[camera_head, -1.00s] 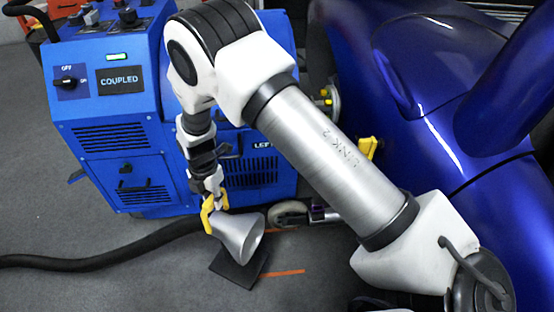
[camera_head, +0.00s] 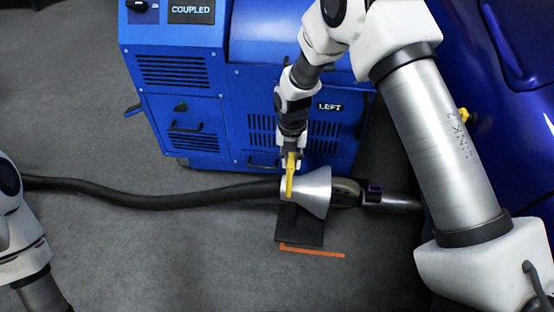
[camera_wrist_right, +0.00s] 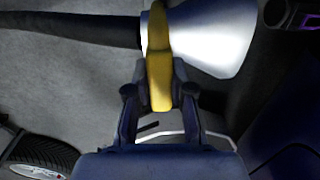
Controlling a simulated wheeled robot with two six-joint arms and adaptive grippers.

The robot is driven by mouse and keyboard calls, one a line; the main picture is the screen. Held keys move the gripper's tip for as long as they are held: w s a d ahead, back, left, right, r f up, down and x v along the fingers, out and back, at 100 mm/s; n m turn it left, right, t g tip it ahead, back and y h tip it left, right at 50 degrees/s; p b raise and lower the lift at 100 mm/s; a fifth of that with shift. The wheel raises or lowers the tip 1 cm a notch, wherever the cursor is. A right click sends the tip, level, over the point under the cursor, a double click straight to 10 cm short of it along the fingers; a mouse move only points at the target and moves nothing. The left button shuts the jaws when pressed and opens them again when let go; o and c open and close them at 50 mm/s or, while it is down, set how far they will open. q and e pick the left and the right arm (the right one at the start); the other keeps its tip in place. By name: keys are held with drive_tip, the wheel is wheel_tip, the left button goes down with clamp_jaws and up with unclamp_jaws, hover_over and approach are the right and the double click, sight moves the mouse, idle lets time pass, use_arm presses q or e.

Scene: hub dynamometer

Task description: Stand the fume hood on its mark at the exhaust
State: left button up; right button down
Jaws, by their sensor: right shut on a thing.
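The fume hood is a silver cone (camera_head: 312,191) with a dark base plate (camera_head: 299,227) below it and a black hose (camera_head: 150,198) running off to the left. The wide mouth faces right, towards the exhaust pipe (camera_head: 392,202) under the blue car. An orange floor mark (camera_head: 312,251) shows just in front of the plate.
A blue dynamometer cabinet labelled LEFT (camera_head: 185,110) stands just behind the hood. The blue car (camera_head: 510,110) fills the right side. The grey floor at the front left is clear.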

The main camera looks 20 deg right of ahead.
sight(316, 170)
drive_tip(key=d, duration=0.1)
drive_tip(key=d+f+b, duration=0.1)
drive_tip(key=d, duration=0.1)
drive_tip(key=s+d+f, duration=0.1)
drive_tip(key=shift+d+f, duration=0.15)
drive_tip(key=shift+s+d+f+b, duration=0.2)
drive_tip(key=shift+d+f+b, duration=0.45)
drive_tip(key=shift+d, duration=0.1)
drive_tip(key=shift+s+d+f+b, duration=0.2)
drive_tip(key=shift+d+f+b, duration=0.3)
drive_tip(key=shift+d+b, duration=0.2)
drive_tip(key=c, duration=1)
unclamp_jaws()
